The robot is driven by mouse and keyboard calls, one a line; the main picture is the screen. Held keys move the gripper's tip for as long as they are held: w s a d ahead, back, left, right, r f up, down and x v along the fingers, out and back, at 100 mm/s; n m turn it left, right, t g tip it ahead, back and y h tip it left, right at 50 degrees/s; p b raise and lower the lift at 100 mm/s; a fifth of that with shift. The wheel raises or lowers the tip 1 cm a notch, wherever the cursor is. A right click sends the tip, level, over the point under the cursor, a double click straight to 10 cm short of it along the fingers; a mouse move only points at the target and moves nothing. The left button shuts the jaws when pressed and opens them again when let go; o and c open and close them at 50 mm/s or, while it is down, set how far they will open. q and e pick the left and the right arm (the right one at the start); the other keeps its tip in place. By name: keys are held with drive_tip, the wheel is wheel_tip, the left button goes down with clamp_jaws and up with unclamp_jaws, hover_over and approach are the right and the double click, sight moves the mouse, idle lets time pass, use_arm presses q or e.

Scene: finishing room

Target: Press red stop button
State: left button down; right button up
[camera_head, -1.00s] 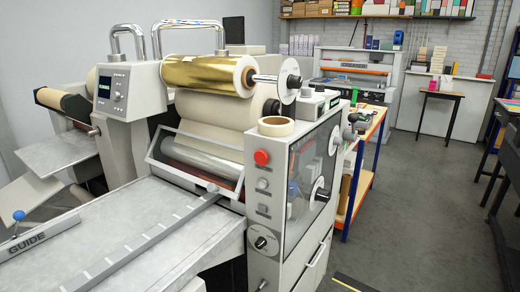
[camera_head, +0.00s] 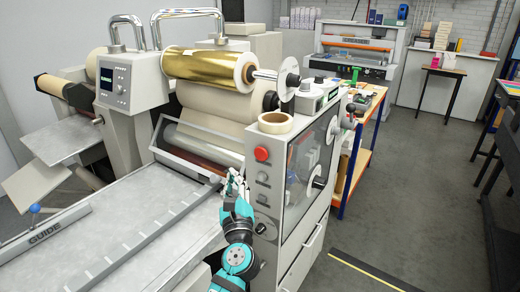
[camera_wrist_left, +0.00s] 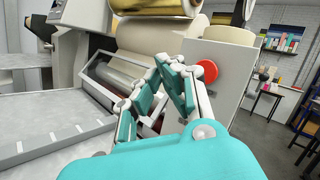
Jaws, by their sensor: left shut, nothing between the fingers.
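The red stop button (camera_head: 262,154) is a round red knob on the upper left of the machine's grey front panel (camera_head: 268,180). In the left wrist view the button (camera_wrist_left: 211,72) shows just right of and beyond the fingertips. My left gripper (camera_head: 234,174) is in front of the panel, below and left of the button, and looks apart from it. My right gripper is in neither view.
A tape roll (camera_head: 275,123) lies on top of the panel housing. The machine's feed table (camera_head: 130,220) with a guide bar lies left of my arm. A wooden bench (camera_head: 360,150) stands behind at right. The grey floor (camera_head: 420,180) at right is mostly open.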

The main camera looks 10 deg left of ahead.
sight(262, 153)
use_arm(q)
drive_tip(key=shift+s+a+r+y, duration=0.15)
drive_tip(key=shift+r+y, duration=0.15)
drive_tip(key=shift+r, duration=0.6)
drive_tip(key=w+d+b, duration=0.3)
drive_tip(key=w+b, duration=0.1)
drive_tip(key=w, duration=0.4)
drive_tip(key=shift+w, duration=0.2)
drive_tip(key=shift+w+d+b, duration=0.15)
drive_tip(key=shift+b, duration=0.2)
idle(0.7)
drive_tip(key=shift+w, duration=0.25)
